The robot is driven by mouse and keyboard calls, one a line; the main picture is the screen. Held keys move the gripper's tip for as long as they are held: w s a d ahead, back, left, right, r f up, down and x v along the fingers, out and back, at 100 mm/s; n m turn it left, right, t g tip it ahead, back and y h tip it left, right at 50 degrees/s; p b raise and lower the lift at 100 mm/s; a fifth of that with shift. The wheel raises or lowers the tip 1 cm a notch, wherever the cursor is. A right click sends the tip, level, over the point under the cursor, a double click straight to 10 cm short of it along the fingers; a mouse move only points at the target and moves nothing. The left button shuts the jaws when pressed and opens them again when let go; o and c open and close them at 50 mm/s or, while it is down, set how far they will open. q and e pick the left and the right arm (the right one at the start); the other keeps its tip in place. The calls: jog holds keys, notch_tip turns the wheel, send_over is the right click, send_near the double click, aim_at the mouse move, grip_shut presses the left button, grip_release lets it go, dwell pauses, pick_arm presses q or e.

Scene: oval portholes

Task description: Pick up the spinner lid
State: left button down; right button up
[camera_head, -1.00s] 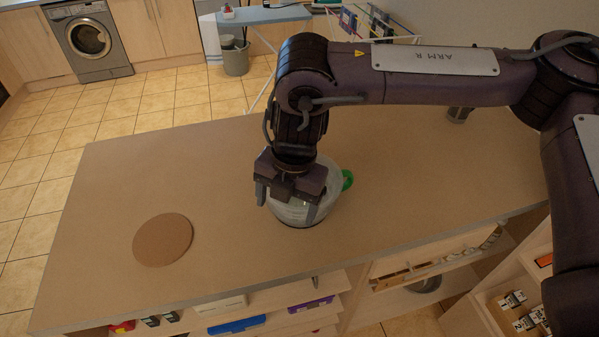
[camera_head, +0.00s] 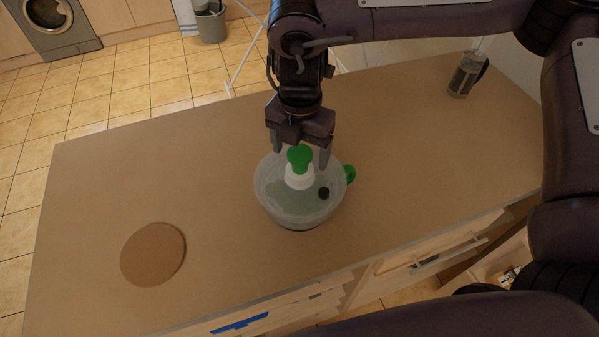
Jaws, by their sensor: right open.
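The salad spinner stands on the counter as a clear bowl with a green side handle (camera_head: 350,174). Its translucent lid (camera_head: 279,190) sits on top, with a white centre hub, a green knob (camera_head: 299,157) and a small dark knob (camera_head: 323,193). My right gripper (camera_head: 301,158) points down above the lid, at its far side. Its fingers are open, one on each side of the green knob in the picture. I see no grip on the knob, and the exact gap in height is hard to tell. My left gripper is not in view.
A round brown board (camera_head: 153,254) lies on the counter (camera_head: 200,190) to the left. A dark clear-walled jug (camera_head: 466,75) stands at the far right. The counter around the spinner is clear. Drawers (camera_head: 420,255) are below the front edge.

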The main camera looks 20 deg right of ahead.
aim_at(300, 175)
jog(key=shift+w+d+f+p, duration=0.1)
jog(key=shift+f+p, duration=0.25)
jog(key=shift+f, duration=0.3)
jog(key=shift+w+d+f+p, duration=0.1)
jog(key=shift+f+p, duration=0.25)
jog(key=shift+f, duration=0.25)
notch_tip(300, 175, down, 2)
jog(key=shift+w, duration=0.15)
jog(key=c, duration=1.7)
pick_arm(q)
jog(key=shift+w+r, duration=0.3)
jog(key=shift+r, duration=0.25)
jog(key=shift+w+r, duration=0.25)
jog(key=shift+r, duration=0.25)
pick_arm(e)
jog(key=shift+r, duration=0.15)
